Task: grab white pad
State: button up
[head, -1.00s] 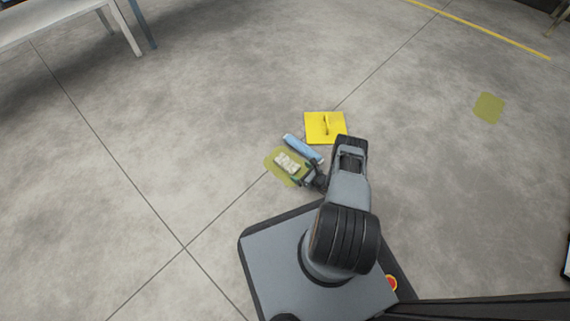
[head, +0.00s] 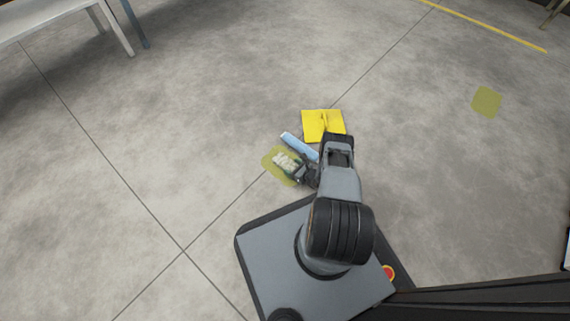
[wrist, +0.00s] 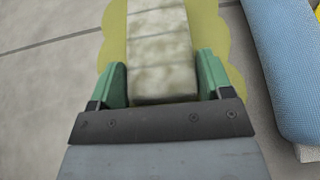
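The white pad (wrist: 160,52) is a pale, blocky strip with cross seams, lying on a yellow-green patch (wrist: 209,28) on the floor. It also shows in the head view (head: 286,161), left of my arm. My gripper (wrist: 161,80) is open, with one green finger on each side of the pad's near end. A small gap shows between each finger and the pad. In the head view my gripper (head: 299,171) is low over the near right part of the pad and partly covers it.
A blue pad (head: 300,146) lies close to the right of the white pad, also in the wrist view (wrist: 285,60). A yellow square piece (head: 314,121) lies beyond it. Another yellow-green patch (head: 487,102) is far right. A bench (head: 60,16) stands far left. Floor elsewhere is clear.

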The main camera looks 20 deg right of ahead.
jog(key=c, duration=0.5)
jog(key=shift+r, duration=0.1)
